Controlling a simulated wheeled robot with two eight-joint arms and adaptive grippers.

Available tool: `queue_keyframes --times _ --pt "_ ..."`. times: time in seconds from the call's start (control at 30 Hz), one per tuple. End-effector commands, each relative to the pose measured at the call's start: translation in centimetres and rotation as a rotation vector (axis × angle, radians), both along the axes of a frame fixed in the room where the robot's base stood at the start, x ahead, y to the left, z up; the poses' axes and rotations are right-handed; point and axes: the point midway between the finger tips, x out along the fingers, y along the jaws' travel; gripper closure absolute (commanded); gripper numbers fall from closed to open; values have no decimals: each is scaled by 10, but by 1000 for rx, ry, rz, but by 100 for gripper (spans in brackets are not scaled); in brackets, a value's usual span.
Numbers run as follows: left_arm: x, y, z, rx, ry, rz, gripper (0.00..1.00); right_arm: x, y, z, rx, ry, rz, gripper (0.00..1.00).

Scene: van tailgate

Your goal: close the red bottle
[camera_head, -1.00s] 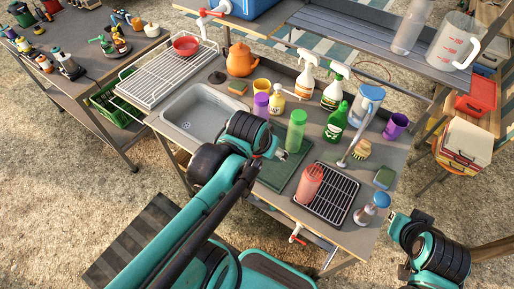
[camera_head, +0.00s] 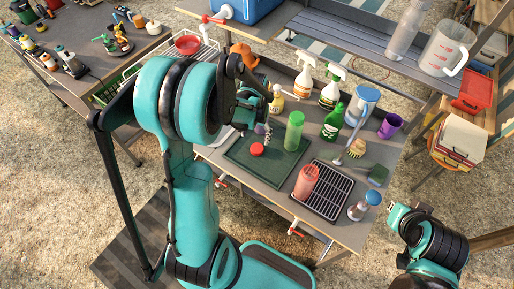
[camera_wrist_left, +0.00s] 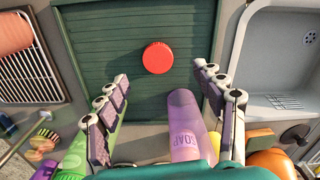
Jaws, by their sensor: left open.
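The red bottle (camera_head: 305,182) is translucent and stands upright on the black drying rack with no cap visible on it. It also shows at the upper left of the left wrist view (camera_wrist_left: 14,33). A round red cap (camera_head: 257,150) lies flat on the dark green mat (camera_head: 286,166). In the left wrist view the cap (camera_wrist_left: 157,57) is ahead of and between the fingertips. My left gripper (camera_head: 266,130) is open and empty above the mat, beside the cap. My right gripper (camera_head: 397,211) is off the counter's right side; its jaws are unclear.
A green bottle (camera_head: 294,132) stands on the mat near my left gripper. A purple soap bottle (camera_wrist_left: 186,125) is close between the fingers' bases. The mat's front is clear.

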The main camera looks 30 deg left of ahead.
Motion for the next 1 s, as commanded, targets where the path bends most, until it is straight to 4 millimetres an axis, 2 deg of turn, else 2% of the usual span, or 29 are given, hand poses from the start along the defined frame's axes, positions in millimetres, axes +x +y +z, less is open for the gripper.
queue_keyframes --times 0.13,0.37,0.67,1.0 --pt "0 0 -3 0 -1 0 32 0 0 -1 0 0 0 100" --pt "1 -1 -26 0 -1 0 32 0 0 -8 0 0 0 100" --pt "1 -1 -28 0 -1 -1 32 0 0 -8 0 0 0 100" --pt "7 -4 -74 0 -2 -1 32 0 0 -24 0 0 0 100"
